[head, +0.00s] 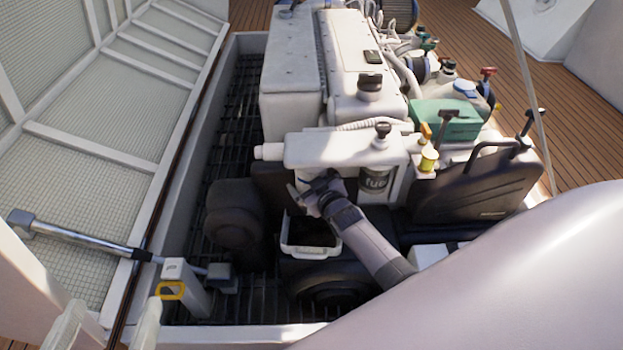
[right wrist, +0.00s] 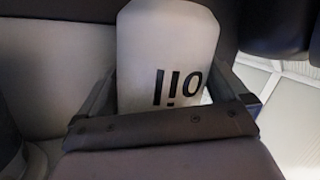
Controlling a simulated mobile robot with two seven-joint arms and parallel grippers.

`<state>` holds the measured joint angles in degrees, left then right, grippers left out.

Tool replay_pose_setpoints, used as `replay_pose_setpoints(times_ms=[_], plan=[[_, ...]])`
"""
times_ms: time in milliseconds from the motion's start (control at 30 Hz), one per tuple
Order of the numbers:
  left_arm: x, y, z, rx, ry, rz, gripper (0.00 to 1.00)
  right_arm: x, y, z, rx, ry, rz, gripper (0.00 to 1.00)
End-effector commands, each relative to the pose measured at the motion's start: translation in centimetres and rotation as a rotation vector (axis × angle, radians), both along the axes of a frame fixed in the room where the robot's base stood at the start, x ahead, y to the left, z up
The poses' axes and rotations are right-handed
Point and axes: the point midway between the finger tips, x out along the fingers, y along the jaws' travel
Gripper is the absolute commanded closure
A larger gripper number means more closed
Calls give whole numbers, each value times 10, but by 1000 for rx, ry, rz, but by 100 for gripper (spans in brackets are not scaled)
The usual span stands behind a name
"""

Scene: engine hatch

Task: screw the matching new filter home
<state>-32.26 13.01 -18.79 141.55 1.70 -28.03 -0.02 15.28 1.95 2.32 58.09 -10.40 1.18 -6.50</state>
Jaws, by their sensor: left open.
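A white filter marked "oil" (right wrist: 165,55) fills the middle of the right wrist view, its lettering upside down. My right gripper (right wrist: 160,85) has a finger on each side of it and appears shut on it. In the head view my right gripper (head: 318,188) is under the left part of the white filter housing (head: 330,149), largely covering the filter. Whether the filter touches the housing is hidden. A grey filter marked "fuel" (head: 374,182) hangs under the housing's right part. My left gripper (head: 106,325) is open and empty at the lower left.
A white-rimmed pan (head: 310,253) with a dark inside stands below my right gripper. The white engine (head: 350,75) is behind the housing. A green box (head: 445,120) sits to the right. The raised hatch (head: 100,110) and its strut (head: 85,237) border the left side.

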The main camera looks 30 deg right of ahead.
Motion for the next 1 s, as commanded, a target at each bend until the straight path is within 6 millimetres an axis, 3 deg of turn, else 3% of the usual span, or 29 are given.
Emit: replay_pose_setpoints(times_ms=[33, 133, 200, 233, 267, 300, 1000], plan=[[0, 0, -5, 0, 0, 0, 0, -4, -2, -5, 299, -25, -238, 47], [0, 0, 0, 0, 0, 0, 0, -4, -2, -4, 298, -20, -203, 56], [0, 0, 3, 0, 0, 0, 0, -5, -2, -5, 299, -11, -177, 75], [0, 0, 3, 0, 0, 0, 0, -4, -2, -4, 300, -10, -165, 76], [0, 0, 4, 0, 0, 0, 0, -4, -1, -4, 302, -10, -154, 87], [0, 0, 5, 0, 0, 0, 0, -4, -1, -4, 303, -6, -139, 90], [0, 0, 12, 0, 0, 0, 0, -10, 1, -9, 316, 28, -21, 94]])
